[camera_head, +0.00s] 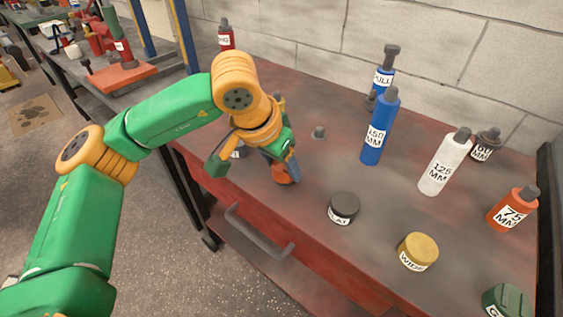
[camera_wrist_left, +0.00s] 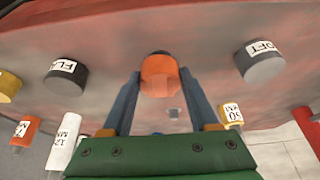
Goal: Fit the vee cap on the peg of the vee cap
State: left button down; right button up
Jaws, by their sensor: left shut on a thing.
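An orange cap, seemingly the vee cap (camera_head: 281,174), is between the blue fingers of my left gripper (camera_head: 284,168). In the left wrist view the orange cap (camera_wrist_left: 160,76) sits between the two fingertips (camera_wrist_left: 159,82), with a dark part at its far end. No label shows on it, and I cannot tell whether it touches the bench. A short grey bare peg (camera_head: 319,132) stands on the bench behind and to the right of the gripper, apart from the cap. The peg also shows in the left wrist view (camera_wrist_left: 174,113). My right gripper is not in view.
On the red bench (camera_head: 310,90) stand a black FLAT cap (camera_head: 343,208), a yellow WIDE cap (camera_head: 417,252) and a green cap (camera_head: 508,299). A blue 150 MM cylinder (camera_head: 376,130) and white 125 MM cylinder (camera_head: 440,165) stand right of the peg. A SOFT cap (camera_wrist_left: 262,63) is beside the gripper.

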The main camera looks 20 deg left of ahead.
pick_arm(q)
jog(key=shift+f+b, duration=0.45)
jog(key=shift+f, duration=0.15)
jog(key=shift+c, duration=0.3)
grip_release()
jog(key=v, duration=0.7)
jog(key=shift+p, duration=0.45)
jog(key=shift+r, duration=0.1)
